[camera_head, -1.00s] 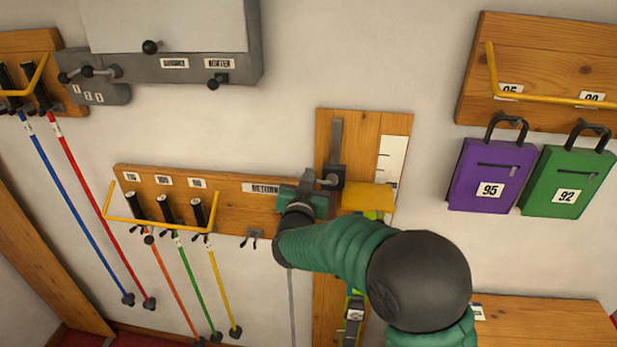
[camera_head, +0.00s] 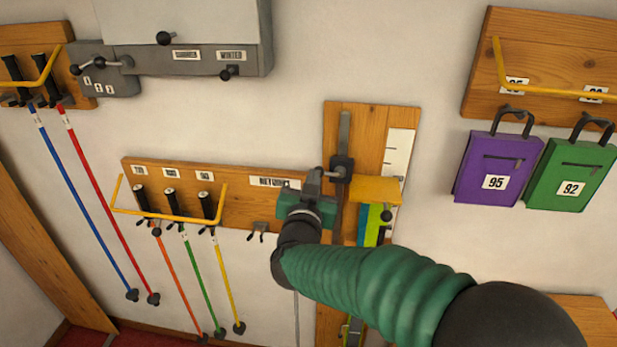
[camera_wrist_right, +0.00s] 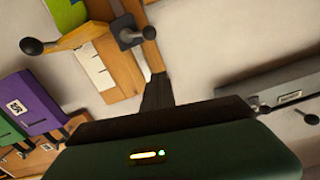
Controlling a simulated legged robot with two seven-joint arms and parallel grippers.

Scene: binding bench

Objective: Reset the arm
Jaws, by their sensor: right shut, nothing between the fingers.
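My right gripper (camera_head: 312,180) is in front of the wooden wall boards in the head view, just left of the dark slider (camera_head: 342,168) on the upright board (camera_head: 370,118). Its fingers are shut with nothing between them. Whether they touch the slider cannot be told. In the right wrist view the dark fingers (camera_wrist_right: 157,92) stand up from the green gripper body, together and empty. My green right forearm reaches in from the lower right and hides the lower part of the upright board. My left gripper is not in view.
A yellow block (camera_head: 376,190) juts out beside the slider. Several poles hang behind a yellow bar (camera_head: 165,214) at left. Purple (camera_head: 490,172) and green (camera_head: 568,178) bags hang at right. A grey cabinet (camera_head: 185,62) is at upper left. Bare wall lies between.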

